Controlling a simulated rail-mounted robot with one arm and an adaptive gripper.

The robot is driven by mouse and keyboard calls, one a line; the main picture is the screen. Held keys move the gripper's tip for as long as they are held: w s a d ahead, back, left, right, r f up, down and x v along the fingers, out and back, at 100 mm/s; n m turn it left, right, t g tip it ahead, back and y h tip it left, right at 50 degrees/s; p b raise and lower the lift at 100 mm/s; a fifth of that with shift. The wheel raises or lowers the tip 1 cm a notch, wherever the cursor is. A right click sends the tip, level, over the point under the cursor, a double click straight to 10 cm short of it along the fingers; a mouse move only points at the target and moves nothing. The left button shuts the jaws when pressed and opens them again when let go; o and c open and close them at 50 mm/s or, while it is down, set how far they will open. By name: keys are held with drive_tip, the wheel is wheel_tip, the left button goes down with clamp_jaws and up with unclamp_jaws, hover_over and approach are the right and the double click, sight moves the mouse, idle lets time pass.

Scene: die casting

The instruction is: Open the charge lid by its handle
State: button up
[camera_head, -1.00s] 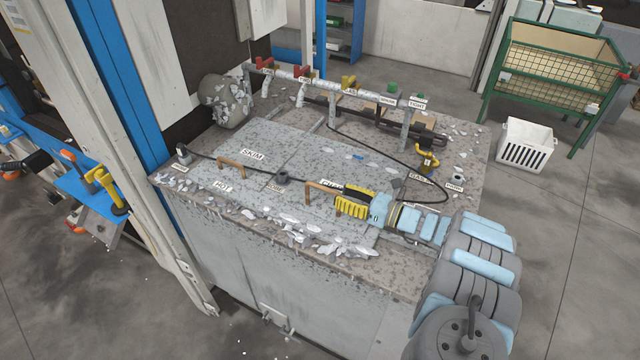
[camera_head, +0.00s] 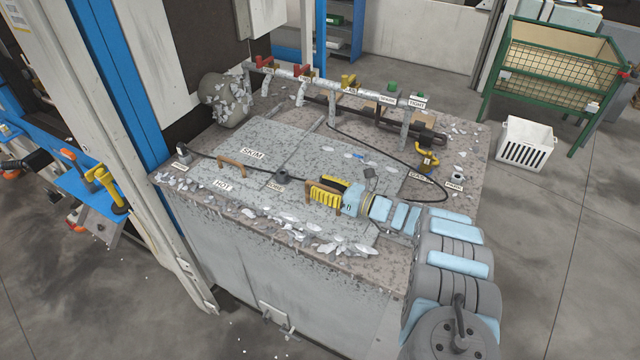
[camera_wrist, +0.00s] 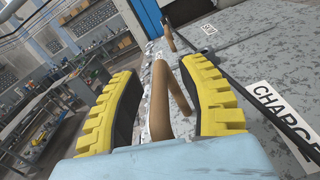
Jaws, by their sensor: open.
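The charge lid is the right-hand grey plate (camera_head: 352,178) on the furnace top, next to the skim lid (camera_head: 236,158). In the wrist view a white CHARGE label (camera_wrist: 285,115) lies on the grey plate at the right. The brown charge handle (camera_wrist: 162,100) stands between the two yellow-padded fingers of my gripper (camera_wrist: 165,100), with gaps on both sides. In the head view my gripper (camera_head: 325,193) is low over the charge lid and hides most of that handle. My gripper is open. The lid lies flat and shut.
The skim lid's brown handle (camera_head: 231,165) is to the left. A black cable (camera_head: 330,176) runs across the lids. Metal flakes (camera_head: 310,236) litter the front edge. A pipe with coloured valves (camera_head: 340,90) stands along the back.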

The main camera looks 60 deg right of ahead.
clamp_jaws()
drive_tip(key=shift+b, duration=0.35)
drive_tip(key=shift+d+r+m+b, duration=0.35)
drive_tip(key=shift+r+b, duration=0.2)
drive_tip(key=shift+b, duration=0.25)
drive_tip(key=shift+d+r+b, duration=0.15)
drive_tip(key=shift+r+b, duration=0.2)
drive_tip(key=shift+r, duration=0.1)
